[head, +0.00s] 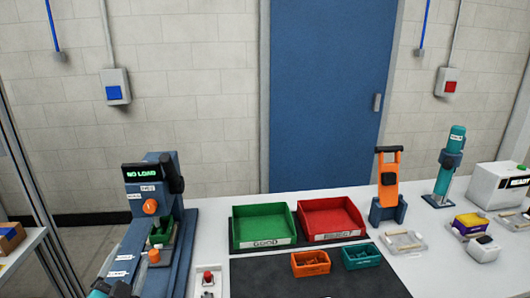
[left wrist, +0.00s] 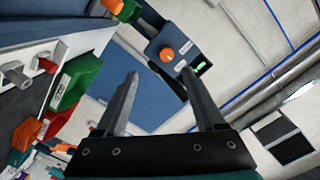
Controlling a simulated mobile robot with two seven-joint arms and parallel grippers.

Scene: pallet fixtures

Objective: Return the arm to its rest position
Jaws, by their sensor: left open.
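My left gripper (left wrist: 160,73) shows in the left wrist view with its two dark fingers spread apart and nothing between them. The camera looks tilted across the room, past the fingers to the blue door and the wall. In the head view only a teal and dark piece, likely of my left arm, shows at the bottom left edge, in front of the test machine (head: 152,172). The machine's display reads NO LOAD, and a green part (head: 160,231) sits in it below an orange knob (head: 150,207). My right gripper is not in view.
The table holds a green bin (head: 264,243), a red bin (head: 334,237), an orange tray (head: 310,269) and a teal tray (head: 361,262). An orange-framed stand (head: 388,190) and a teal cylinder device (head: 446,170) stand to the right. The dark mat (head: 330,286) is bare in front.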

